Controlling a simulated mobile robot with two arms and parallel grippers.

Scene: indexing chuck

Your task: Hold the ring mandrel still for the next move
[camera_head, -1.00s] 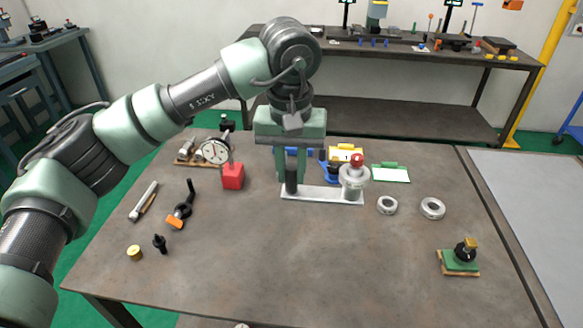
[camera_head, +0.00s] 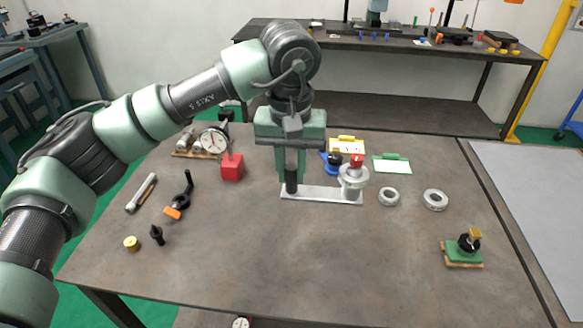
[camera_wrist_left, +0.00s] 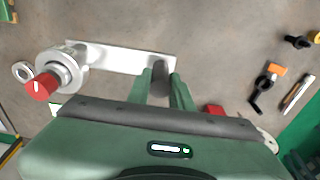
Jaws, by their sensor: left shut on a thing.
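What I take for the ring mandrel is a pale flat plate (camera_head: 320,195) with a dark upright post (camera_head: 291,182) at its left end and a stepped round metal body (camera_head: 353,178) with a red top at its right end. My left gripper (camera_head: 292,168) points down with its fingers on either side of the post. In the left wrist view the green fingers (camera_wrist_left: 160,82) are shut on the dark post, and the plate (camera_wrist_left: 115,57) runs left to the red-topped body (camera_wrist_left: 68,68). Whether the plate touches the table cannot be told. My right gripper is out of view.
Two metal rings (camera_head: 389,196) (camera_head: 435,199) lie right of the plate. A red block (camera_head: 231,168) and dial gauge (camera_head: 213,139) stand to the left. Blue and yellow items and a green-edged card (camera_head: 392,164) lie behind. The table's front middle (camera_head: 310,260) is clear.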

